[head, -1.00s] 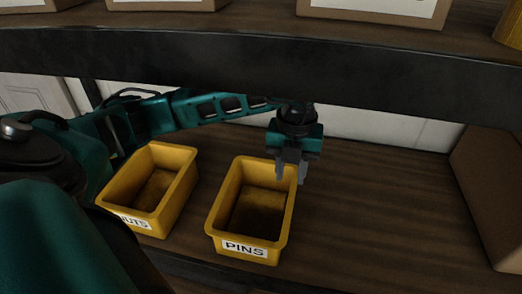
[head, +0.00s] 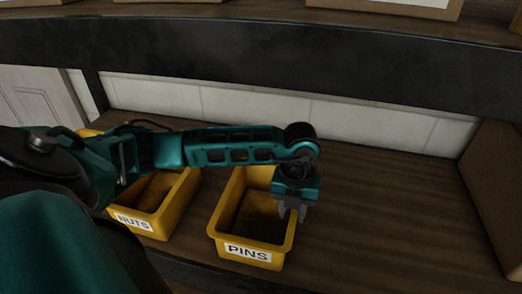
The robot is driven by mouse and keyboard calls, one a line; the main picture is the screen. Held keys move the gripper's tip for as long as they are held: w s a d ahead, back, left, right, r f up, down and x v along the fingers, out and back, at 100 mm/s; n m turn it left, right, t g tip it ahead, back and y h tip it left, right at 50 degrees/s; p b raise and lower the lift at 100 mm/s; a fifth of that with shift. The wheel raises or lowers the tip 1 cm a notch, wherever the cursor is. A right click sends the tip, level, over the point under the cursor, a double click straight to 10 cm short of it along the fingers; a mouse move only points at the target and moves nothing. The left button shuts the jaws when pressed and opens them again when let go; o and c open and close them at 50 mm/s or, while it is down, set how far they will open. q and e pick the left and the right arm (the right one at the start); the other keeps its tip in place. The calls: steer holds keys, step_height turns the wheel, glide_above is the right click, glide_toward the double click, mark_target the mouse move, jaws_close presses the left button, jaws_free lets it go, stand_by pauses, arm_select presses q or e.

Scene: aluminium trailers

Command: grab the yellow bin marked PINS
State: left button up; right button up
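The yellow bin marked PINS (head: 224,220) stands on the brown wooden shelf, its white label facing the front. It looks empty. My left gripper (head: 291,217) points down at the bin's right wall, with its fingers at the rim near the front right. Its two fingers look parted, with the rim around or just below them; I cannot tell whether they touch it. My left arm crosses over the back of the bin and hides part of its far rim. My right gripper is not in view.
A second yellow bin marked NUTS (head: 177,213) stands to the left, partly behind my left arm. The dark beam of the upper shelf (head: 260,55) runs overhead. A cardboard box (head: 497,190) stands at the far right. The shelf (head: 390,210) right of the PINS bin is clear.

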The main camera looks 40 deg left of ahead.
arm_select(q)
steer(key=shift+c, duration=0.3)
jaws_close()
steer(key=shift+r, duration=0.15)
stand_by(0.9)
